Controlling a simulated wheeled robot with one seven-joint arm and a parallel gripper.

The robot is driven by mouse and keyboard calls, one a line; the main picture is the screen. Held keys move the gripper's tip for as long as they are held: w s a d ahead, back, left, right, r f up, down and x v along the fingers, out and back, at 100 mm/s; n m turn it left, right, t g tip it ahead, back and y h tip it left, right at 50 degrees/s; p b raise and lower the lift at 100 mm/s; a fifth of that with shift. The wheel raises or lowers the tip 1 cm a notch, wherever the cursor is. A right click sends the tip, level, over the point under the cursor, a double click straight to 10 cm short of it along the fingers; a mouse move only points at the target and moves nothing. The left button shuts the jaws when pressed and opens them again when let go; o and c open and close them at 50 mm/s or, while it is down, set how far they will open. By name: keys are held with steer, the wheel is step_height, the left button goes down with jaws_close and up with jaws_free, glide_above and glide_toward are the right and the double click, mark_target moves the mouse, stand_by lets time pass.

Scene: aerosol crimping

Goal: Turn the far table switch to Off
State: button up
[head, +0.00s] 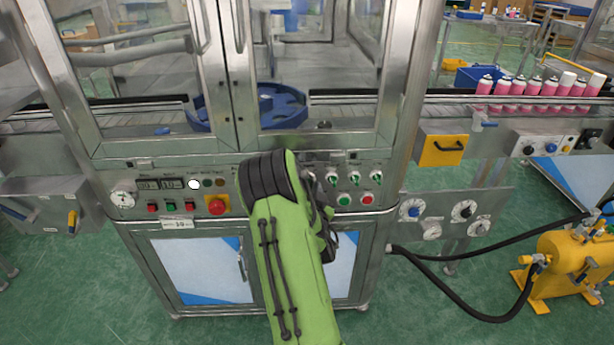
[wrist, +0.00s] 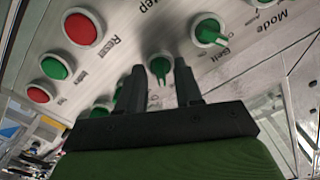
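My gripper (wrist: 159,67) is open in the wrist view, with one black finger on each side of a green switch knob (wrist: 160,68). I cannot tell whether the fingers touch it. Its pointer points down the picture, between the fingers. Its label is partly hidden, so I cannot confirm which switch it is. Another green knob (wrist: 208,32) sits up and to the right, near the words "Belt" and "Mode". In the head view my green arm hides much of the panel (head: 322,160), and green knobs (head: 355,176) show to its right.
Red buttons (wrist: 82,28) and green buttons (wrist: 56,66) lie left of the fingers in the wrist view. In the head view a red stop button (head: 216,205) sits left of my arm. Glass doors (head: 290,60) rise above the panel. A yellow pump (head: 568,262) stands at right.

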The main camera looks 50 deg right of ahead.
steer(key=shift+s+r, duration=0.1)
steer(key=shift+c, duration=0.3)
jaws_close()
steer(key=shift+n, duration=0.3)
steer(key=n+b, duration=0.2)
steer(key=n, duration=0.9)
steer(key=shift+b, duration=0.35)
steer(key=shift+n, duration=0.3)
